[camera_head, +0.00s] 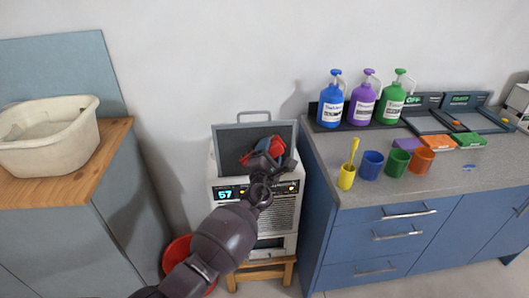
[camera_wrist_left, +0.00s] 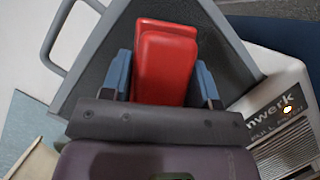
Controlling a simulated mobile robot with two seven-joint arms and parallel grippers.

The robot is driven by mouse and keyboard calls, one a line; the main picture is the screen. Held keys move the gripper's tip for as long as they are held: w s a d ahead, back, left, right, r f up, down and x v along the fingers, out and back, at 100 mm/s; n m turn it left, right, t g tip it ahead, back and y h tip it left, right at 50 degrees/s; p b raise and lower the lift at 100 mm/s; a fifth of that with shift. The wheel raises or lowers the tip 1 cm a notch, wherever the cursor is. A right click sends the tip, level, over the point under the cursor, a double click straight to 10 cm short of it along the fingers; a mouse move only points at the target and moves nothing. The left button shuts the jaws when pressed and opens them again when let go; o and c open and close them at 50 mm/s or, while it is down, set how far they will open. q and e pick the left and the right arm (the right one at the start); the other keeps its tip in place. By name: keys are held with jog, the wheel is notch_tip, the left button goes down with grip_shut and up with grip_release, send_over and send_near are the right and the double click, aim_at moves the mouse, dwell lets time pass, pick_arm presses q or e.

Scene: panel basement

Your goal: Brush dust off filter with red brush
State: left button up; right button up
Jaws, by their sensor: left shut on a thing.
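The red brush (camera_wrist_left: 166,62) is held between the blue fingers of my left gripper (camera_wrist_left: 164,82), which is shut on it. In the head view the brush (camera_head: 276,148) and my left gripper (camera_head: 262,152) are over the dark filter panel (camera_head: 229,138) at the top of the white machine (camera_head: 285,211). The filter (camera_wrist_left: 222,58) also shows behind the brush in the left wrist view, dark with a grey frame. The brush's bristles are hidden, so I cannot tell whether they touch the filter. Dust is not clearly visible. My right gripper is not in view.
A wooden stool (camera_head: 290,273) is under the machine, with a red bucket (camera_head: 176,252) beside it. A white tub (camera_head: 45,134) is on the left cabinet. The right counter (camera_head: 337,187) holds bottles (camera_head: 362,104), coloured cups (camera_head: 372,164) and sponges (camera_head: 438,142).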

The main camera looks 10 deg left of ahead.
aim_at(283, 153)
pick_arm(q)
jog(key=shift+w+d, duration=0.2)
jog(key=shift+d, duration=0.55)
jog(key=shift+w+d, duration=0.2)
jog(key=shift+d, duration=0.55)
jog(key=shift+d+r, duration=0.15)
jog(key=shift+d, duration=0.1)
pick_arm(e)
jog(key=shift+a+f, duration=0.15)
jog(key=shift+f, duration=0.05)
